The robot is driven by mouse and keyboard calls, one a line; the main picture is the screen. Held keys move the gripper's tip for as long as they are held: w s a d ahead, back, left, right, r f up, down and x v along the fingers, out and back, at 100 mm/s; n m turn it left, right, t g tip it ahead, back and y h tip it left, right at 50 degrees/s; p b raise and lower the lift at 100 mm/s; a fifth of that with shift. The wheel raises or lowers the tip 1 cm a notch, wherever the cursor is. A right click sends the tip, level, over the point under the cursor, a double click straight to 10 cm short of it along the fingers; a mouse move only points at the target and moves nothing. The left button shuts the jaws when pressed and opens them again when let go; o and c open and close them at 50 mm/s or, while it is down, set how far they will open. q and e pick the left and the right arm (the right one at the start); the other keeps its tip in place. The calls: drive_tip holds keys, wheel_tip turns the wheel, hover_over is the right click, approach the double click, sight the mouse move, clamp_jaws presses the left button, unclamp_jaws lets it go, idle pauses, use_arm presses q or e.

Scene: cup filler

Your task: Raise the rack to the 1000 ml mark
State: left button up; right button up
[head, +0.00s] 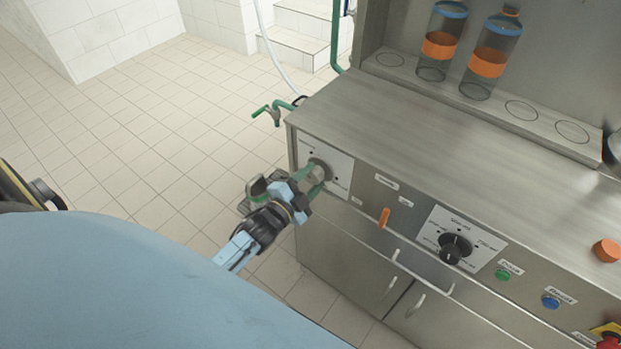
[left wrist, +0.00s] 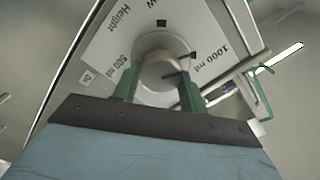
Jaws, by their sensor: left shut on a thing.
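A round metal height knob (head: 318,170) sits on a white label plate at the left end of the machine's front panel. My left gripper (head: 312,180) is shut on it, with one green finger on each side. In the left wrist view the knob (left wrist: 163,76) shows between the fingers (left wrist: 160,85). The label plate (left wrist: 112,45) reads "Height", "500 ml" and "1000 ml", with a dark mark near "1000 ml". A thin dark line shows on the knob face. A pale rack shelf (head: 548,127) with circle outlines holds two clear bottles (head: 441,42) with orange bands. My right gripper is out of view.
The panel also carries an orange lever (head: 384,217), a black selector knob (head: 455,247), a green button (head: 502,275), a blue button (head: 550,302) and a red stop button (head: 608,343). A green-handled tap (head: 275,112) juts out left of the machine. The steel worktop (head: 430,130) is mostly clear.

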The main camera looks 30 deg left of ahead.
use_arm(q)
drive_tip(key=shift+m, duration=1)
drive_tip(key=o, duration=1)
drive_tip(key=shift+c, duration=0.2)
drive_tip(key=shift+s, duration=0.1)
drive_tip(key=s+a, duration=0.1)
drive_tip(key=s, duration=1.2)
